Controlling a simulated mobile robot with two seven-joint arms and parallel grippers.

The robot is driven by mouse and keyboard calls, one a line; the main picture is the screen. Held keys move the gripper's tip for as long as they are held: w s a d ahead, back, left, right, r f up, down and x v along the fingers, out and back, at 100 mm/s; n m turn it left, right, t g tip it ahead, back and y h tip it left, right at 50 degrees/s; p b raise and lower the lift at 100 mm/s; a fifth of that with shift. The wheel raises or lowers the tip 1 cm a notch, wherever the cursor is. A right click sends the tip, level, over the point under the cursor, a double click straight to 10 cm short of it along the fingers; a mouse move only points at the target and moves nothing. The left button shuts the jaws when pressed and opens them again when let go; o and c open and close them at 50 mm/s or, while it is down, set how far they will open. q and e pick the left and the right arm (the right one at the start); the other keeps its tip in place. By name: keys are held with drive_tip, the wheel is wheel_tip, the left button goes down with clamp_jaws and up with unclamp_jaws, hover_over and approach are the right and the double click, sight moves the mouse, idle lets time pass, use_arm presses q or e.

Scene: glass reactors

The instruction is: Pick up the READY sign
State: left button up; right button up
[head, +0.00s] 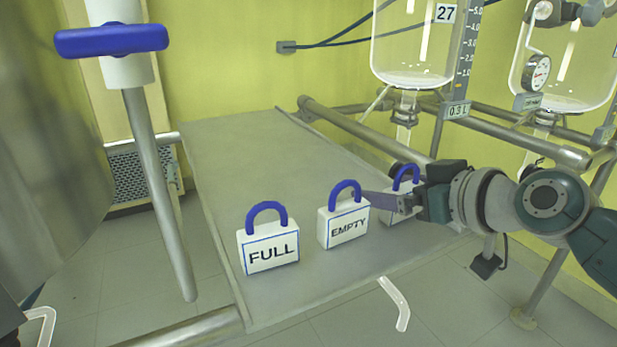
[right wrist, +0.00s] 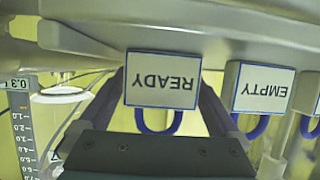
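The READY sign (right wrist: 162,80) is a white, blue-edged block with a blue loop handle. It appears upside down in the right wrist view. In the head view it is the rightmost sign (head: 389,215) on the grey shelf, its face mostly hidden by my right gripper (head: 376,200). In the right wrist view the gripper's dark fingers (right wrist: 168,98) are spread, one on either side of the sign. I cannot tell whether they touch it. The sign stands on the shelf. My left gripper is not in view.
The EMPTY sign (head: 344,225) stands close to the left of the READY sign, with the FULL sign (head: 269,247) further left. The grey shelf (head: 235,155) is bare behind them. A metal rail (head: 350,122) and glass vessels (head: 412,45) stand behind and to the right.

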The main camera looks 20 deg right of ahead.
drive_tip(key=c, duration=1.1)
